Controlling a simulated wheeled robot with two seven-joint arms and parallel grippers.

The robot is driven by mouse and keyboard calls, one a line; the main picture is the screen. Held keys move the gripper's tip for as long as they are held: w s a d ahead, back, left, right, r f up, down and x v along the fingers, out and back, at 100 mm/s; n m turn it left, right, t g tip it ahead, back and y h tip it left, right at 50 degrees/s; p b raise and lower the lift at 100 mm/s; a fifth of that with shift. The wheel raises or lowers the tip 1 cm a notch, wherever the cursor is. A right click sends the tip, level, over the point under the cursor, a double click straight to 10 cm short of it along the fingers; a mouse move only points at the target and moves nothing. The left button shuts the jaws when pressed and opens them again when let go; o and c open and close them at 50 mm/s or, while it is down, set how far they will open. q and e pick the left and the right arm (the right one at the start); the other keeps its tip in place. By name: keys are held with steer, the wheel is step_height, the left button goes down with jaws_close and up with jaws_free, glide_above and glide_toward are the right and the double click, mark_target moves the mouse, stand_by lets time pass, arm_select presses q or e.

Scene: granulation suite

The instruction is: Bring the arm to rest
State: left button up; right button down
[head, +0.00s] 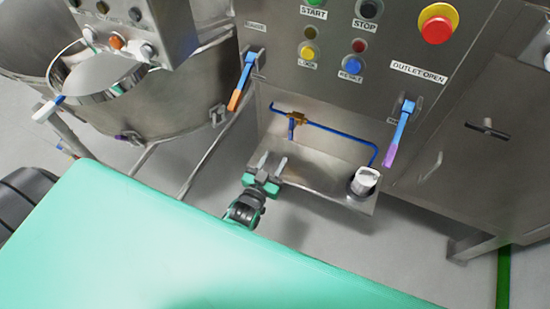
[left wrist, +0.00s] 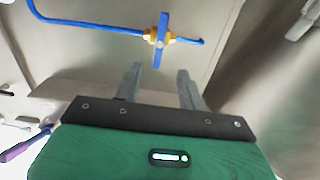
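My left gripper (head: 272,165) is at the front edge of a steel shelf below the control panel. Its two grey fingers are apart with nothing between them. In the left wrist view the same open fingers (left wrist: 160,88) point toward a blue pipe with a brass valve and blue handle (left wrist: 161,40). The valve (head: 295,117) is on the panel wall beyond the fingers, apart from them. My right gripper is in neither view.
The steel shelf (head: 322,180) holds a white-topped cup (head: 364,181) at its right end. Two colored lever handles, blue-orange (head: 241,82) and blue-purple (head: 399,132), stick out from the panel. A steel vessel (head: 165,100) stands left; a steel cabinet (head: 480,140) stands right.

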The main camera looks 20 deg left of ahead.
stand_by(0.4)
arm_select(q)
steer(key=s+f+g+p, duration=0.1)
steer(key=s+f+g, duration=0.2)
steer(key=s+f, duration=0.35)
steer(key=s+d+f+m+g+p, duration=0.1)
steer(key=s+f+g+p, duration=0.15)
steer(key=f, duration=0.75)
steer(key=s+f+g+p, duration=0.1)
steer(key=s+f+g, duration=0.2)
steer(key=s+f, duration=0.35)
steer(key=s+a+f+g+p, duration=0.1)
steer(key=s+f, duration=0.3)
steer(key=s, duration=0.5)
steer(key=s+a+f+g+p, duration=0.1)
steer(key=s+a+f+g, duration=0.3)
steer(key=s, duration=0.5)
steer(key=s+a+f+g, duration=0.2)
steer(key=s+f, duration=0.4)
steer(key=s, duration=0.3)
steer(key=shift+a+f+m+g+y+p, duration=0.2)
steer(key=shift+a+m+g+y+p, duration=0.15)
steer(key=shift+g, duration=0.4)
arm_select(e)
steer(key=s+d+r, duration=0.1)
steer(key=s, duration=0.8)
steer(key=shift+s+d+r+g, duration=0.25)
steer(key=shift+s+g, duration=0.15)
arm_select(q)
steer(key=shift+d, duration=0.15)
